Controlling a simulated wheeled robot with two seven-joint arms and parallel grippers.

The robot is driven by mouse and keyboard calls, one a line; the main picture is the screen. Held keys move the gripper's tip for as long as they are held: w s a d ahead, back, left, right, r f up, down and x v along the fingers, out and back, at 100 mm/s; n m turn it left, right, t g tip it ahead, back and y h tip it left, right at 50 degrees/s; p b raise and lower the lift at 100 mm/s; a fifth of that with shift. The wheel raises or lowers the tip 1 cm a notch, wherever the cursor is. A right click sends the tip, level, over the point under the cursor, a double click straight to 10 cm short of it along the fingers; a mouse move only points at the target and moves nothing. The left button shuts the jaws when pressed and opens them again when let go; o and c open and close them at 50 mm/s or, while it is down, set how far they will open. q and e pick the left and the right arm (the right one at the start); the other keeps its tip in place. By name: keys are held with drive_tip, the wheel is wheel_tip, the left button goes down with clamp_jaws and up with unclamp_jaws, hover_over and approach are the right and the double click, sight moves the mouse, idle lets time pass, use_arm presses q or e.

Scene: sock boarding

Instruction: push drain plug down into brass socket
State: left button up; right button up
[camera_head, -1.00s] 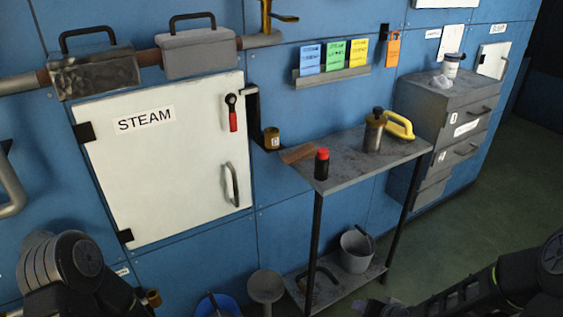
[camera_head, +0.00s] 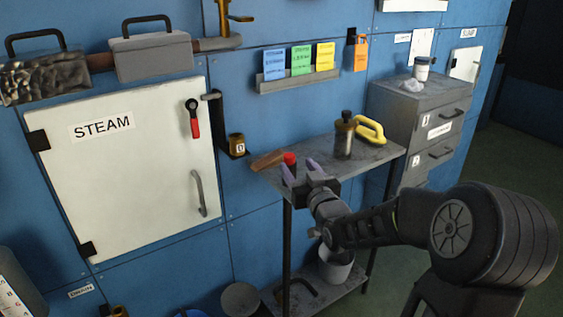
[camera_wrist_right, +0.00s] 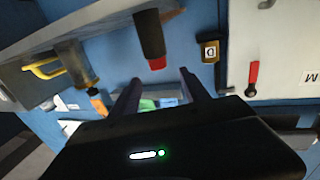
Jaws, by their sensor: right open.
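A small brass cylinder with a D label (camera_head: 237,144) sits in a black wall bracket right of the white door; it may be the drain plug. It also shows in the right wrist view (camera_wrist_right: 211,51). A brass fitting (camera_head: 120,312) at the bottom left edge, below a small wall label, may be the socket; it is mostly cut off. My right gripper (camera_head: 300,170) is open and empty at the shelf's front left. In the right wrist view, its fingers (camera_wrist_right: 159,88) are apart, with a red-capped black bottle (camera_wrist_right: 149,36) beyond them. My left gripper is not in view.
The grey shelf (camera_head: 370,158) carries a brown block (camera_head: 268,160), a brass-brown canister (camera_head: 344,138) and a yellow handle (camera_head: 371,128). The STEAM door (camera_head: 130,180) has a red-handled lever (camera_head: 194,120). A drawer cabinet (camera_head: 400,105) stands right.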

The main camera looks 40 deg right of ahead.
sight(292, 159)
drive_tip(key=shift+x, duration=1.3)
drive_tip(key=shift+d, duration=0.1)
drive_tip(key=shift+f+p+x, duration=0.1)
drive_tip(key=shift+p+x, duration=0.2)
drive_tip(key=shift+x, duration=1)
drive_tip(key=shift+f+p+x, duration=0.15)
drive_tip(key=shift+p+x, duration=0.1)
drive_tip(key=shift+x, duration=1.05)
clamp_jaws()
